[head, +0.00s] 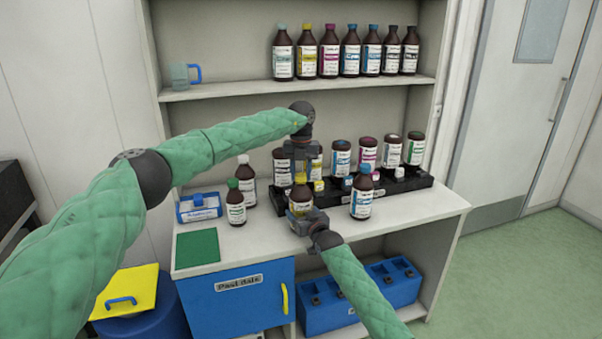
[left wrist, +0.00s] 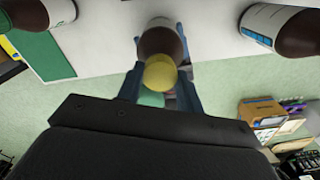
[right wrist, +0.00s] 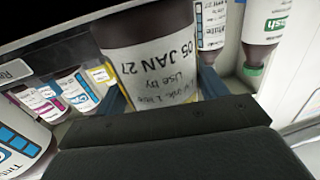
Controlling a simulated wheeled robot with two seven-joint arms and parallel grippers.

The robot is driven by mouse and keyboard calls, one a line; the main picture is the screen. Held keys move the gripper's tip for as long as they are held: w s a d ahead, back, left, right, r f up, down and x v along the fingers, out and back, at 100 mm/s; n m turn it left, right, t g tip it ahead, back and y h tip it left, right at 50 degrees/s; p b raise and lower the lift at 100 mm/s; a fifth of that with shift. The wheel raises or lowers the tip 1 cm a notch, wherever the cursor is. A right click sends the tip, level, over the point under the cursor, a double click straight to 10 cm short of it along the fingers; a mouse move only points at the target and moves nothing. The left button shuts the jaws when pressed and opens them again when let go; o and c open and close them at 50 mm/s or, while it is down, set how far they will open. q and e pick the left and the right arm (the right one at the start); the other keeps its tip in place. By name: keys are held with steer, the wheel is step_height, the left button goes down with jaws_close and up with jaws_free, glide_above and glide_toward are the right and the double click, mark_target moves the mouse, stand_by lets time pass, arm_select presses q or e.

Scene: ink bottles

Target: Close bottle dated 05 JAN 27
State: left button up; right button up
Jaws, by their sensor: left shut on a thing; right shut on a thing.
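A brown bottle (head: 300,198) with a white label stands at the front of the counter. In the right wrist view its label (right wrist: 155,65) reads 05 JAN 27. My right gripper (head: 304,216) is shut around its body from the front. My left gripper (head: 301,170) points down right above the bottle. In the left wrist view a yellow cap (left wrist: 160,72) is between my left fingers, over the bottle's shoulder (left wrist: 158,40). I cannot tell whether the cap touches the neck; the left gripper hides it in the head view.
A black rack (head: 400,187) behind holds bottles and loose caps. A blue-capped bottle (head: 362,195) stands right of the held one.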

arm_select(q)
steer(key=m, duration=0.4)
steer(key=shift+w, duration=0.1)
steer(key=m, duration=0.4)
steer(key=shift+m, duration=0.3)
steer(key=m, duration=0.6)
steer(key=shift+m, duration=0.4)
steer(key=m, duration=0.5)
steer(key=shift+m, duration=0.3)
steer(key=m, duration=0.5)
steer(key=o, duration=1.1)
steer(key=shift+r, duration=2.2)
